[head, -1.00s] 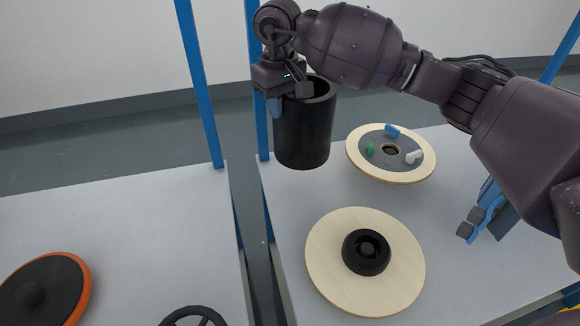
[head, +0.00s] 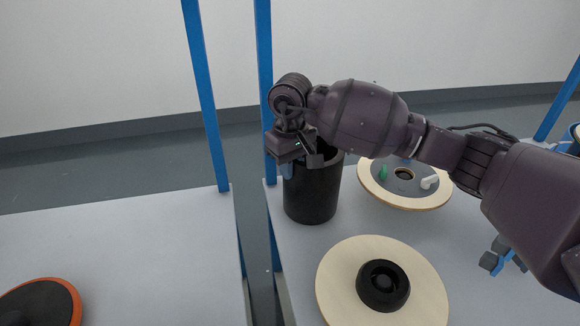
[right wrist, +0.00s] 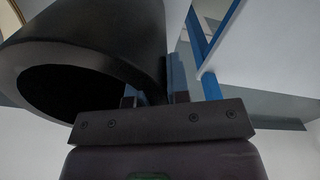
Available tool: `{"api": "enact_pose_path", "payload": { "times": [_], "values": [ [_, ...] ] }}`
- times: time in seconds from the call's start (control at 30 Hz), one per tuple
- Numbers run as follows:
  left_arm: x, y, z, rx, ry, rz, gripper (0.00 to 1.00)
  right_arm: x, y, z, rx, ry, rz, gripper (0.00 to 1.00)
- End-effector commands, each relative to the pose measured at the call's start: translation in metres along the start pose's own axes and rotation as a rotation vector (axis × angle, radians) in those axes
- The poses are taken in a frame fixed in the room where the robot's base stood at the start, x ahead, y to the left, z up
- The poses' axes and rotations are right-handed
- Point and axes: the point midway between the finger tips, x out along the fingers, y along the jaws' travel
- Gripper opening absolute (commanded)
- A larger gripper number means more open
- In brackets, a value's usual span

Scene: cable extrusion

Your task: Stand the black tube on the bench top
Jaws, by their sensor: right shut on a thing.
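The black tube (head: 312,193) is upright in the head view, near the left back corner of the right bench top (head: 295,240). Its lower end is at or just above the surface; I cannot tell if it touches. My right gripper (head: 287,168) is shut on the tube's wall at the upper left rim. In the right wrist view the tube (right wrist: 110,45) shows its open dark end, with its wall between the fingers (right wrist: 155,92).
A wooden disc with a black hub (head: 335,285) lies in front of the tube. Another disc (head: 440,200) with small coloured parts is to the right. Blue posts (head: 265,80) stand close behind the tube. A gap separates the left bench (head: 120,250), which holds an orange-rimmed disc (head: 75,295).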

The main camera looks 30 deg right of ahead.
Motion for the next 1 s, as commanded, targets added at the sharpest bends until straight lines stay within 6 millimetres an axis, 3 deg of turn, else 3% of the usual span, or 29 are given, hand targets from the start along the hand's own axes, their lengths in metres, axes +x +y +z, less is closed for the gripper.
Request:
{"api": "enact_pose_path", "payload": {
  "times": [0.27,0.3,0.43,0.77,1.0],
  "values": [
    [0.0,0.0,0.0,-0.001,0.002,0.0,0.43,0.002,0.0,0.0,0.0,0.001,0.001,0.0],
    [0.0,0.0,0.0,-0.001,0.004,-0.001,0.43,0.002,0.0,0.0,0.0,0.001,0.001,0.21],
    [0.0,0.0,-0.001,-0.002,0.006,-0.001,0.43,0.002,0.0,0.0,0.0,0.001,0.001,0.41],
    [-0.001,0.0,-0.001,-0.002,0.002,-0.001,0.43,-0.001,0.0,0.0,0.0,0.002,0.001,0.42],
    [-0.002,0.001,-0.005,0.01,-0.014,0.0,0.43,-0.036,0.001,-0.001,0.001,0.01,0.004,0.42]
  ]
}}
